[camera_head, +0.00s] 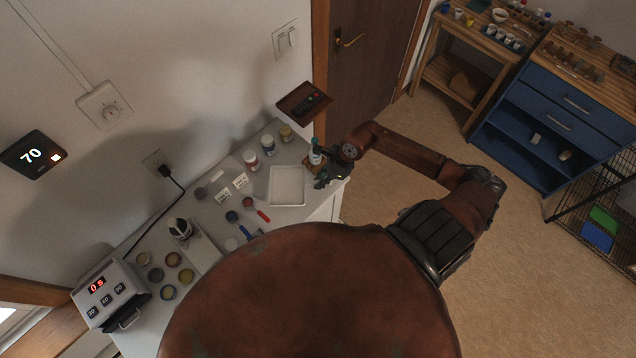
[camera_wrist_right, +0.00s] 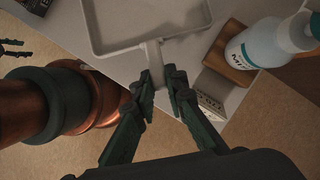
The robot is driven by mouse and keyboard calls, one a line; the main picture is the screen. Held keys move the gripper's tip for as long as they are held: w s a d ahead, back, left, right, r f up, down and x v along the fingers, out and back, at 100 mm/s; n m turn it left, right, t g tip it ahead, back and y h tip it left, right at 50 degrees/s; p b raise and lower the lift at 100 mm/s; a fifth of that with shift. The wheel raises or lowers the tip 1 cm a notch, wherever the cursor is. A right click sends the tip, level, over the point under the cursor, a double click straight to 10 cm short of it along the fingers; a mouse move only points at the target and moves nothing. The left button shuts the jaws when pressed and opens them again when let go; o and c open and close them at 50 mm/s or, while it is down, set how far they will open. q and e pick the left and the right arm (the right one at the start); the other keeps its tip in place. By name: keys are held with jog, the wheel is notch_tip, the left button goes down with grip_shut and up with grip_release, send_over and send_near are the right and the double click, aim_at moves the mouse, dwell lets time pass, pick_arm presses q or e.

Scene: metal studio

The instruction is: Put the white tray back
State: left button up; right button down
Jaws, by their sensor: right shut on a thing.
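The white tray (camera_head: 287,186) is a shallow rectangle with a raised rim at the right end of the white counter. It looks empty. In the right wrist view the tray (camera_wrist_right: 140,18) shows at the top, with a pale handle-like tab (camera_wrist_right: 154,58) reaching toward me. My right gripper (camera_head: 322,180) is at the tray's right side, by the counter's right end. In the right wrist view its fingers (camera_wrist_right: 163,88) are shut around the tab. Whether the tray rests on the counter or is slightly raised, I cannot tell. My left gripper is not in view.
A white bottle (camera_wrist_right: 262,44) stands on a wooden block (camera_wrist_right: 228,55) close beside my right gripper. Several jars, including one with a red label (camera_head: 251,160), stand behind the tray. A red-handled tool (camera_head: 262,215) lies left of it. A small brown wall shelf (camera_head: 304,101) holds a remote.

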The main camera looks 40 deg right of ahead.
jog(key=shift+w+f, duration=0.45)
jog(key=shift+f, duration=0.05)
notch_tip(320, 180, down, 2)
jog(key=shift+w+a+f+p, duration=0.1)
jog(key=shift+p, duration=0.45)
jog(key=shift+f, duration=0.6)
jog(key=c, duration=2)
grip_release()
jog(key=shift+o, duration=0.2)
jog(key=b+v, duration=0.2)
jog(key=v, duration=1)
